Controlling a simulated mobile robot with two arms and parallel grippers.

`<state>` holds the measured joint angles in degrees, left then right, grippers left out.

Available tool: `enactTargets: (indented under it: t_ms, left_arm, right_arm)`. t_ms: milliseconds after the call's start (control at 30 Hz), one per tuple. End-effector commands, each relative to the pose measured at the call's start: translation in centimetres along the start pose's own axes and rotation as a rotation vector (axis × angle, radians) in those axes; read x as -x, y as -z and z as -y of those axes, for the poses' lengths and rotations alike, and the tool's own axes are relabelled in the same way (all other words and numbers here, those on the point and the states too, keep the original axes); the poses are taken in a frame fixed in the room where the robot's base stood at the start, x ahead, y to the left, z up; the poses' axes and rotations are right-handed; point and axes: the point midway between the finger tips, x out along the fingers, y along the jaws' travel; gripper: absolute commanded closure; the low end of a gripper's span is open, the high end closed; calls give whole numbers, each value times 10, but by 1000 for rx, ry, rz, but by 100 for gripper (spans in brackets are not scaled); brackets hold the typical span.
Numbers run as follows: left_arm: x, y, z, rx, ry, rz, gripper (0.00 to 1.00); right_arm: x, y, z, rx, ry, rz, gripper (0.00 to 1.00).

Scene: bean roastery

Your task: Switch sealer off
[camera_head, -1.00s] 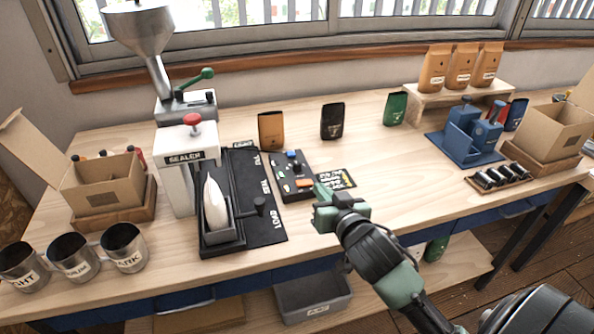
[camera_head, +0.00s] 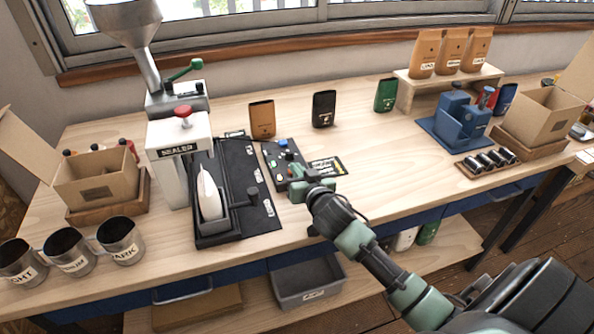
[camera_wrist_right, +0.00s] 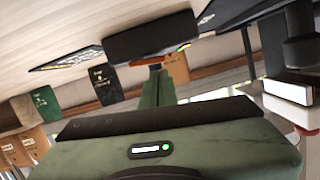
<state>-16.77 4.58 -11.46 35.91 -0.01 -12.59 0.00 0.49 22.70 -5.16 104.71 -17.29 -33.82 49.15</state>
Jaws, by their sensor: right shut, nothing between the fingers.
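The white sealer (camera_head: 180,135), with a red knob (camera_head: 184,112) on top, stands at the left of the bench. To its right is a dark control box (camera_head: 270,152) with small coloured controls, including a blue one (camera_head: 283,143). My right gripper (camera_head: 294,186) is shut and empty at the box's near right end, and hides part of it. In the right wrist view its closed fingers (camera_wrist_right: 158,88) point at the dark box (camera_wrist_right: 150,38), and an orange-red part (camera_wrist_right: 150,64) shows at their tips. Contact is unclear. My left gripper is not in view.
A black sliding track (camera_head: 240,165) with a crank and a pale pouch (camera_head: 209,193) lies between sealer and box. A black card (camera_head: 328,166) lies right of the box. Brown (camera_head: 262,119), black (camera_head: 324,108) and green (camera_head: 385,95) pouches stand behind. Bench centre-right is clear.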

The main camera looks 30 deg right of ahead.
Motion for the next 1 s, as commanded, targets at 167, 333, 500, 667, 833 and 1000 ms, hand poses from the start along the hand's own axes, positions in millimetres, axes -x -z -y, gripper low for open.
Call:
enactTargets:
  t_ms: [167, 333, 500, 667, 833, 1000]
  left_arm:
    - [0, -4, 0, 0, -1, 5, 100]
    - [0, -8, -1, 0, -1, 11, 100]
    - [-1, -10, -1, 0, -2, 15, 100]
    - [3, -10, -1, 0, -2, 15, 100]
    - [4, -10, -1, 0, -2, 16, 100]
    - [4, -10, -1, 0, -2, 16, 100]
  right_arm:
    - [-1, -4, 0, 1, 0, 0, 100]
    - [-1, -4, 0, 1, 0, 0, 100]
    - [-2, -9, 1, 36, -9, 1, 100]
    - [-3, -15, 4, 174, -46, 4, 100]
    - [-4, -20, 5, 286, -73, 8, 100]
    - [-4, -22, 4, 305, -79, 12, 100]
